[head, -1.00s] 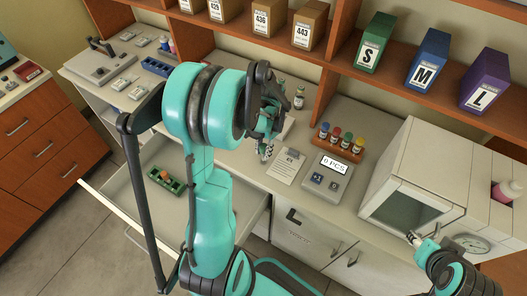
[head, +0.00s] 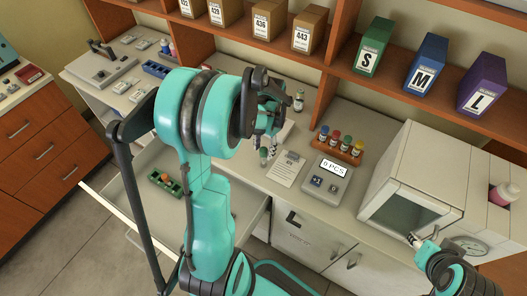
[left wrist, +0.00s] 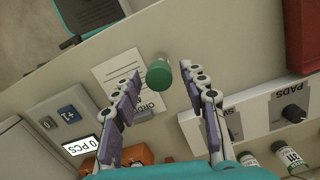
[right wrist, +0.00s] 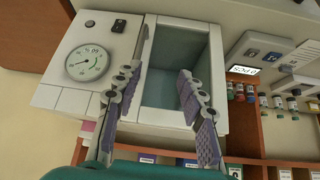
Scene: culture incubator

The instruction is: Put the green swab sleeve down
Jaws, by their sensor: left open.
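The green swab sleeve (left wrist: 158,75) shows in the left wrist view as a green-topped cylinder beside the clipboard sheet (left wrist: 118,78). It seems to stand upright on the counter. In the head view it is small (head: 263,157), just below my left gripper (head: 268,138). In the left wrist view my left gripper (left wrist: 163,108) has its fingers wide apart. The sleeve is beyond the fingertips, and neither finger appears to touch it. My right gripper (right wrist: 160,72) is open and empty in front of the incubator (right wrist: 183,55); only part of it shows in the head view.
The counting scale (head: 326,182) and an orange rack of capped vials (head: 340,147) stand right of the clipboard. A small vial (head: 299,101) stands behind. The open drawer (head: 130,190) holds a green rack (head: 165,181). Shelves with boxes overhang the counter's back.

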